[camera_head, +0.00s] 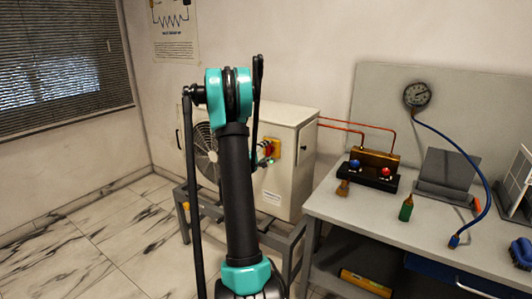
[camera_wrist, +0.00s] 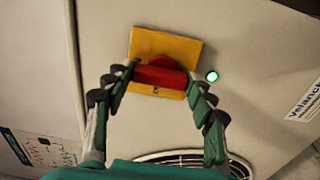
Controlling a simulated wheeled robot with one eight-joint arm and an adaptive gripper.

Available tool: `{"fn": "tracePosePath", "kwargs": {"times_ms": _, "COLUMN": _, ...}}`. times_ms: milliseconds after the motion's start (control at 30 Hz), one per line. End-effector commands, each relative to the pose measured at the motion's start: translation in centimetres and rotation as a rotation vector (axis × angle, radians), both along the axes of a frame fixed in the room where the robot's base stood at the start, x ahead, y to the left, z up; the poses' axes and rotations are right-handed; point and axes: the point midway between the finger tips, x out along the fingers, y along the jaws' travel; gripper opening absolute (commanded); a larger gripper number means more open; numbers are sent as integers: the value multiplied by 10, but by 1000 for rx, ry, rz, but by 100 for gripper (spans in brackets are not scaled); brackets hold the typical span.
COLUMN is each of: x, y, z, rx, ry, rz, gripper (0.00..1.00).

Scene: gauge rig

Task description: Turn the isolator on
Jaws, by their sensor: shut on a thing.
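The isolator is a red rotary handle (camera_wrist: 160,75) on a yellow plate (camera_wrist: 188,48), fixed to the face of a pale cabinet (camera_wrist: 230,30). In the wrist view the handle's bar lies nearly level across the picture. My gripper (camera_wrist: 160,80) has one finger at each end of the bar and is shut on it. A small round lamp (camera_wrist: 212,76) beside the plate glows green. In the head view the yellow plate (camera_head: 274,144) and the cabinet (camera_head: 295,180) are partly hidden behind my arm, and my gripper (camera_head: 264,160) is small there.
The cabinet, with a fan (camera_head: 205,150), stands on a grey metal stand (camera_head: 283,240). To the right, a workbench (camera_head: 380,210) holds a manifold with blue and red knobs (camera_head: 372,172), a green bottle (camera_head: 406,208) and a blue hose (camera_head: 470,160) from a gauge (camera_head: 417,94).

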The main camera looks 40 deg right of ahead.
Motion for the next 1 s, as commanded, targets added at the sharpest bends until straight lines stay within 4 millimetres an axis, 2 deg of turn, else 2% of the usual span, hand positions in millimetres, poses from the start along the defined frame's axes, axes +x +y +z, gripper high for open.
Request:
{"fn": "tracePosePath", "kwargs": {"times_ms": 367, "x": -1, "y": 0, "z": -1, "rx": 6, "ry": -7, "rz": -2, "gripper": 26}}
{"fn": "tracePosePath", "kwargs": {"times_ms": 400, "x": -1, "y": 0, "z": -1, "rx": 6, "ry": -6, "rz": -2, "gripper": 57}}
{"fn": "tracePosePath", "kwargs": {"times_ms": 567, "x": -1, "y": 0, "z": -1, "rx": 5, "ry": -6, "rz": -2, "gripper": 76}}
{"fn": "tracePosePath", "kwargs": {"times_ms": 867, "x": -1, "y": 1, "z": 0, "rx": 3, "ry": -4, "rz": 0, "gripper": 76}}
{"fn": "tracePosePath", "kwargs": {"times_ms": 1000, "x": -4, "y": 11, "z": 0, "rx": 3, "ry": -4, "rz": 2, "gripper": 76}}
